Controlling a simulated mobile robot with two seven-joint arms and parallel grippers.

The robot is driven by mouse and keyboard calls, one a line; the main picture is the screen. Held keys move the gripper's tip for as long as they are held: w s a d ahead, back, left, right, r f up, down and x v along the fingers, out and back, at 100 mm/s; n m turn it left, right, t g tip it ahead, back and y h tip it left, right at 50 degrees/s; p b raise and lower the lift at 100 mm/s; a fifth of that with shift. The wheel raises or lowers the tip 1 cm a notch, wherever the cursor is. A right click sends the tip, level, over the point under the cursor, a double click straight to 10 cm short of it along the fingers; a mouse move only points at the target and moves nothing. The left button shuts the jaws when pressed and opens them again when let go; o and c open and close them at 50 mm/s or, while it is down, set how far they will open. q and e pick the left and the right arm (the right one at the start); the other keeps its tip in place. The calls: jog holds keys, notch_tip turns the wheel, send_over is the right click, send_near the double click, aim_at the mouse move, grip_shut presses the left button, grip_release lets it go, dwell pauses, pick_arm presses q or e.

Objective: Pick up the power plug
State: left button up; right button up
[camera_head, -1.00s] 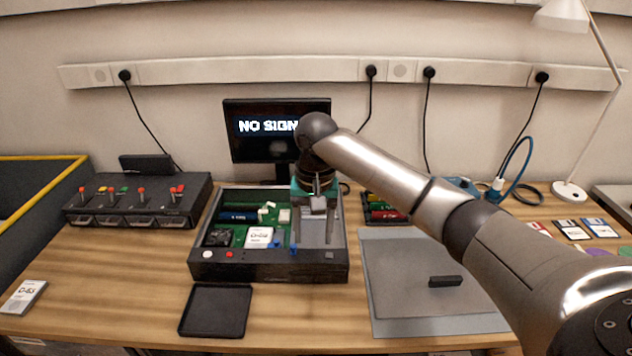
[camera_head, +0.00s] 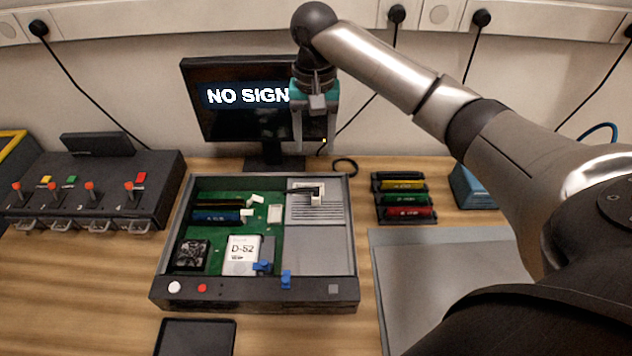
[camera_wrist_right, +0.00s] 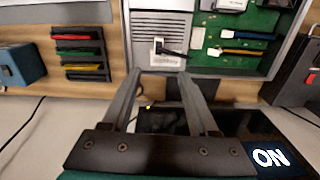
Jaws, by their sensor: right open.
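My right gripper (camera_head: 314,148) is open and empty, fingers pointing down, in front of the monitor's right edge and behind the open chassis. Its spread fingers also show in the right wrist view (camera_wrist_right: 160,73). A thin black cable (camera_head: 350,120) runs from a wall socket to a small bright tip (camera_head: 322,146) that lies between the fingers in the picture. This tip may be the power plug; it is too small to tell. It also shows in the right wrist view (camera_wrist_right: 148,106). My left gripper is not in view.
The monitor (camera_head: 200,125) stands close behind. A rack of coloured modules (camera_head: 405,197) and a grey mat (camera_head: 430,290) lie right, a switch box (camera_head: 90,190) left.

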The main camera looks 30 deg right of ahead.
jog(key=b, duration=0.2)
send_over(317, 191)
jog(key=f, duration=0.9)
jog(key=shift+s+a+f, duration=0.1)
jog(key=shift+a, duration=0.15)
notch_tip(317, 191, down, 6)
jog(key=shift+d+r+b, duration=0.15)
jog(key=shift+b, duration=0.7)
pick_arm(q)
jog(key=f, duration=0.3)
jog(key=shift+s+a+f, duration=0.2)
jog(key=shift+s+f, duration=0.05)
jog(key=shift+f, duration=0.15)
pick_arm(e)
grip_shut()
